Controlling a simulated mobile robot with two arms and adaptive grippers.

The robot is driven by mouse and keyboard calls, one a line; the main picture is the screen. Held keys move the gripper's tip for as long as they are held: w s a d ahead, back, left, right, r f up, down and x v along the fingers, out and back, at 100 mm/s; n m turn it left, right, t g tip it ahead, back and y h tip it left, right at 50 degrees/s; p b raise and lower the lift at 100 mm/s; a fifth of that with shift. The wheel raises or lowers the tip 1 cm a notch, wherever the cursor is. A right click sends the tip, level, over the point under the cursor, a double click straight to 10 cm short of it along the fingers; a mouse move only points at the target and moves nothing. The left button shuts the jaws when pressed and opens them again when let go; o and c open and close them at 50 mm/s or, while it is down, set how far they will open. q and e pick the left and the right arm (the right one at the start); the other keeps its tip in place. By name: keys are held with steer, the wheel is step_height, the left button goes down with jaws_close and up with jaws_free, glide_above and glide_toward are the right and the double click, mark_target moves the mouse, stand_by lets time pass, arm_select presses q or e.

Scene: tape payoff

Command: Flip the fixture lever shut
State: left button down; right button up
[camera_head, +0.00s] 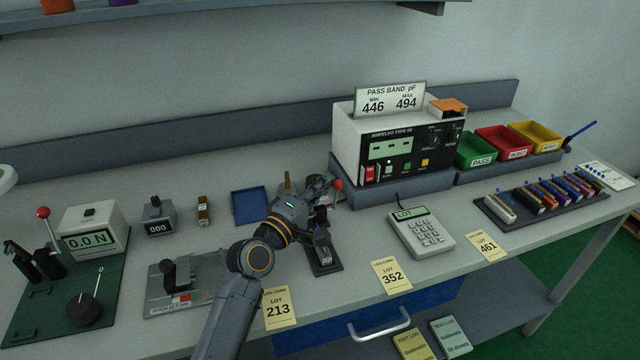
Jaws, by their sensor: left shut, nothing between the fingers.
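The dark test fixture (325,262) sits on the bench in front of the meter, partly hidden by my left arm. Its lever ends in a red ball knob (337,184), which stands up just right of my left gripper. My left gripper (322,186) reaches in over the fixture from the lower left and is shut with nothing in it. Its fingertips are close beside the red knob; I cannot tell whether they touch it. The lower part of the lever is hidden behind the gripper. My right gripper is not in view.
The meter (350,140) stands behind the fixture. A keypad unit (422,232) is to the right, a blue tray (249,206) to the left. A pitch gauge plate (185,285) and a force tester with another red-knobbed lever (43,213) stand farther left. Lot cards lie along the front edge.

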arm_select(q)
steer(key=s, duration=0.2)
steer(key=s+d+f+p, duration=0.1)
steer(key=shift+s+d+f, duration=0.25)
steer(key=shift+s+f, duration=0.55)
steer(key=shift+s, duration=0.1)
steer(key=shift+s+f, duration=0.1)
steer(key=shift+f, duration=0.05)
steer(key=shift+s+d+f, duration=0.1)
steer(key=shift+f, duration=0.1)
